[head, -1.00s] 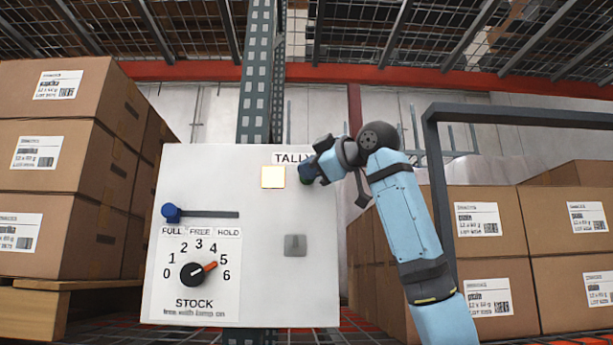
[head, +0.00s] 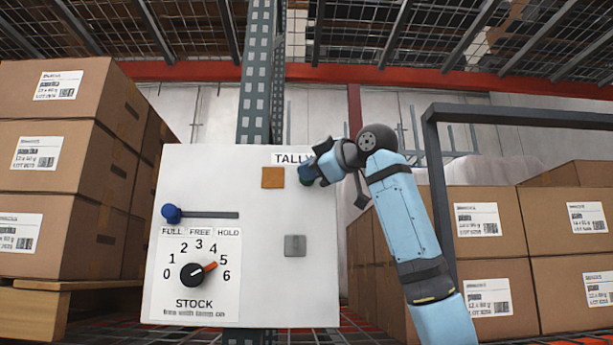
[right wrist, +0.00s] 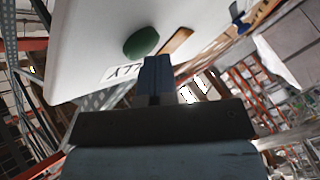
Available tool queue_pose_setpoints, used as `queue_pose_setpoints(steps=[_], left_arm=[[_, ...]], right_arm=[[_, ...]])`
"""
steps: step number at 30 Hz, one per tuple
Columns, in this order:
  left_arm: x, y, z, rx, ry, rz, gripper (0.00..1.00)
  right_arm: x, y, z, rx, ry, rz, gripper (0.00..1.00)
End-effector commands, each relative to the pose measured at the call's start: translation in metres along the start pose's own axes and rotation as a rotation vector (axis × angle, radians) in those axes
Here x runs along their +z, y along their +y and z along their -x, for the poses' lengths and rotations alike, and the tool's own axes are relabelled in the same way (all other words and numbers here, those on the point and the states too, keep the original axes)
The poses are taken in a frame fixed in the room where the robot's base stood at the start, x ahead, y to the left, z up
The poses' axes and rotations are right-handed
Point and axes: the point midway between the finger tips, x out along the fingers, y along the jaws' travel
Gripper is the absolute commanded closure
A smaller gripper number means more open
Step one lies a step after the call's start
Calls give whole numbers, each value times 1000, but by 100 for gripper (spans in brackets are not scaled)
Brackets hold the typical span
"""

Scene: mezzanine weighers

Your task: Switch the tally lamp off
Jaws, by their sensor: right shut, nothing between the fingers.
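The white panel (head: 265,285) carries the tally lamp (head: 273,177), a square that is dull orange and unlit, under a TALLY label (head: 291,158). Just right of the lamp is a green button, mostly hidden by my right gripper (head: 308,172) in the head view. In the right wrist view the green button (right wrist: 141,41) shows just beyond the fingertips of my right gripper (right wrist: 156,60). The right gripper is shut and empty; I cannot tell whether it touches the button. My left gripper is not in view.
Stacked cartons stand left (head: 55,165) and right (head: 487,222). A dark metal frame (head: 520,116) rises at right.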

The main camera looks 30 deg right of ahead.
Motion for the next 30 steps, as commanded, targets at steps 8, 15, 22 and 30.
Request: queue_pose_setpoints(steps=[8,15,22,30], left_arm=[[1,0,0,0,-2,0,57],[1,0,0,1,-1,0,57],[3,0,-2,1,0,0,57],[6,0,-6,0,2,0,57]], right_arm=[[-3,-4,4,0,-1,0,100],[-4,-5,5,0,-1,-1,100],[-10,-12,14,1,1,2,100],[-24,-26,33,1,1,1,100]])
